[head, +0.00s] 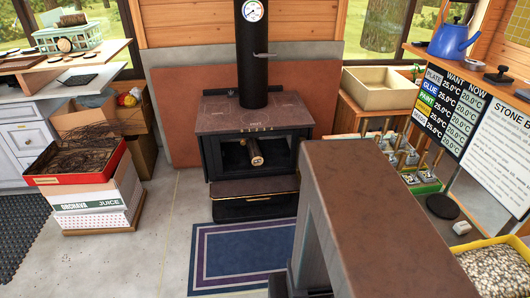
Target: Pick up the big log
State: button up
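One log (254,152) shows in the open front of the black wood stove (218,162). Its pale cut end faces me, and most of its length is hidden in the dark firebox.
A blue striped rug (222,262) lies before the stove. A juice carton box of twigs (84,180) stands at left. A large brown-topped shape near the camera hides the floor right of centre.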

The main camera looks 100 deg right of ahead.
aim_at(256, 156)
jog(key=u, duration=0.2)
jog(key=k, duration=0.55)
jog(key=z, duration=1.8)
jog(key=i, duration=1)
jog(key=z, duration=0.2)
jog(key=k, duration=0.4)
jog(key=u, duration=0.05)
